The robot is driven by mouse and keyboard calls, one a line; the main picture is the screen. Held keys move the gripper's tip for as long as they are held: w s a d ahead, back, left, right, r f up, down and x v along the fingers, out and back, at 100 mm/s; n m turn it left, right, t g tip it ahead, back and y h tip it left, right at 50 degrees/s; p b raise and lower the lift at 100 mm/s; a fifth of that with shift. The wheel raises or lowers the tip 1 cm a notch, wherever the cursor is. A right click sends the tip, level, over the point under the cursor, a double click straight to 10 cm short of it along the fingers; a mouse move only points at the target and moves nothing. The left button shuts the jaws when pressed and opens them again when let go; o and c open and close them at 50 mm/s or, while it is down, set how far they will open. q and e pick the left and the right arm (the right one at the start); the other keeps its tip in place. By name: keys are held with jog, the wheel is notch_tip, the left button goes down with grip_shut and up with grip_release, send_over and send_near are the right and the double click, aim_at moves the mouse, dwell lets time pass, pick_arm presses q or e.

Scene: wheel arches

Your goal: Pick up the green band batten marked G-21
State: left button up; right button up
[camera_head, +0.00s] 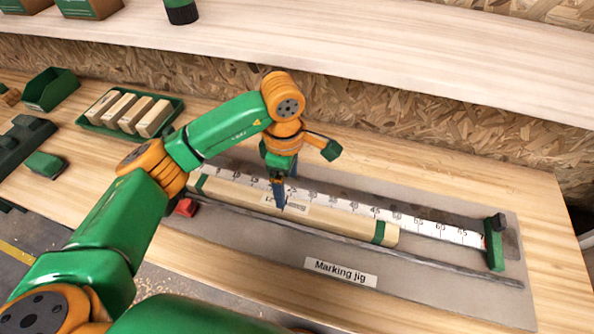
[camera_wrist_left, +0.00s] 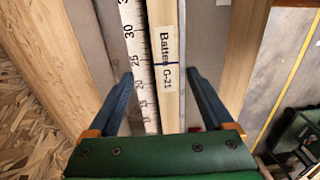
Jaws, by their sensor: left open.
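The batten (camera_head: 340,222) is a pale wooden bar with a green band near each end. It lies flat along the grey marking jig (camera_head: 450,282), beside a white ruler strip (camera_head: 425,224). In the left wrist view the batten (camera_wrist_left: 167,108) shows a label reading "Batten G-21". My left gripper (camera_head: 280,203) points down over the batten, left of its middle. In the wrist view my left gripper (camera_wrist_left: 162,78) is open, its blue fingers on either side of the batten and ruler. I cannot tell their exact height. My right gripper is not in view.
A green end stop (camera_head: 494,246) stands at the jig's right end; a red part (camera_head: 186,207) is at its left. A green tray (camera_head: 91,123) of wooden blocks and a green bin (camera_head: 50,90) stand at the left. A shelf (camera_head: 400,50) overhangs the back.

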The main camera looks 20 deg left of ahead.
pick_arm(q)
jog(key=shift+w+f, duration=0.15)
jog(key=shift+w, duration=0.15)
jog(key=s+f+p, duration=0.2)
jog(key=p, duration=0.1)
jog(key=shift+s+a+f, duration=0.15)
jog(key=shift+s+f, duration=0.05)
jog(key=shift+f, duration=0.2)
notch_tip(320, 180, down, 3)
jog(key=shift+p, duration=0.35)
jog(key=shift+w+f, duration=0.3)
jog(key=shift+w, duration=0.15)
jog(key=shift+s+r, duration=0.1)
jog(key=shift+s, duration=0.05)
jog(key=c, duration=1.2)
grip_shut()
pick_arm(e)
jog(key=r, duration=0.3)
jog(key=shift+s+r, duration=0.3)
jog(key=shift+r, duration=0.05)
